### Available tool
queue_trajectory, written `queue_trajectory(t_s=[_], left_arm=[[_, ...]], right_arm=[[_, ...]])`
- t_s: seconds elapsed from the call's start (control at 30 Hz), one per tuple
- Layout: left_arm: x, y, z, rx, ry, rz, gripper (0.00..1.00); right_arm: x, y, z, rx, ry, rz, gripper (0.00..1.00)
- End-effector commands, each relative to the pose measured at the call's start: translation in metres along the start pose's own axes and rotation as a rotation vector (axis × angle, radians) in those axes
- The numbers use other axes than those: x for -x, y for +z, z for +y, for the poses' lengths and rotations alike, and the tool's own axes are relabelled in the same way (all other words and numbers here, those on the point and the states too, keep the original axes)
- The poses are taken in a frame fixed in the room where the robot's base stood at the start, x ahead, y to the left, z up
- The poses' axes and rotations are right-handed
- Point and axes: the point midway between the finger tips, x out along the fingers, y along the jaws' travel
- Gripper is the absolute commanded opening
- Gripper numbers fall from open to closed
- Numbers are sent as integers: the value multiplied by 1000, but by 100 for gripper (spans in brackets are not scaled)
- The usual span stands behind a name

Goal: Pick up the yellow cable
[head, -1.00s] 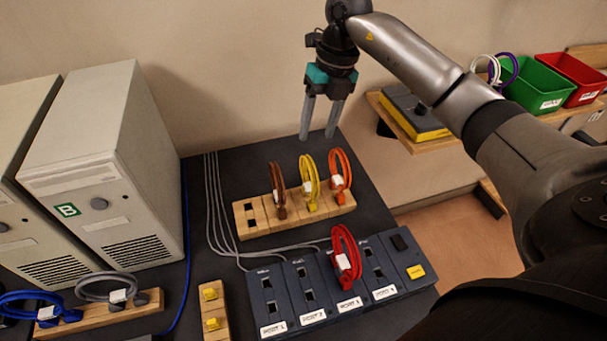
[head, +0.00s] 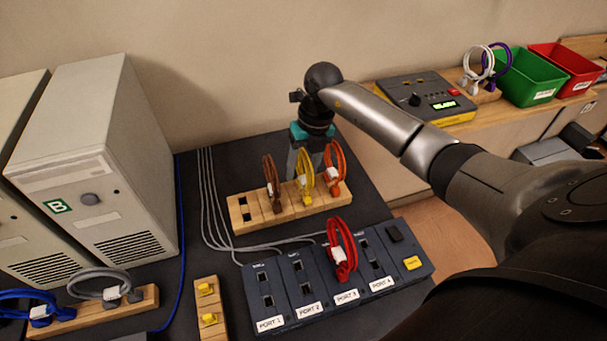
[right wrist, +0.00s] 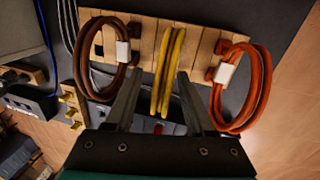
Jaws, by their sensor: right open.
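The yellow cable (head: 305,173) is a coiled loop standing in a wooden rack (head: 243,222), between a brown cable (head: 269,180) and an orange cable (head: 336,167). My right gripper (head: 307,165) is lowered behind the rack, and the cables partly hide its fingers in the head view. In the right wrist view, the open fingers of the gripper (right wrist: 158,100) point toward the yellow cable (right wrist: 168,75), one on each side of its lower part. The brown loop (right wrist: 97,60) is left of the fingers and the orange loop (right wrist: 243,88) is right. My left gripper is not in view.
A dark port panel (head: 290,318) with a red cable (head: 341,250) in it stands in front of the rack. White computer towers (head: 95,170) stand at the left. A device with a lit display (head: 425,100) and green (head: 530,75) and red (head: 565,70) bins are on a shelf at the right.

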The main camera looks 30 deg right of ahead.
Motion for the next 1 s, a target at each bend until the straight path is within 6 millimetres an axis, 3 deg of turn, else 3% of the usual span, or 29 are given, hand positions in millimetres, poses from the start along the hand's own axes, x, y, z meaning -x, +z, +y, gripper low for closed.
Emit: queue_trajectory(t_s=[0.23,0.7,1.0], left_arm=[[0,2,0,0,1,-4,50],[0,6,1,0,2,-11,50],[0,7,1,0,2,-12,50]], right_arm=[[-1,0,0,0,0,0,54],[-1,0,0,0,-1,0,1],[-1,0,0,0,-1,-1,0]])
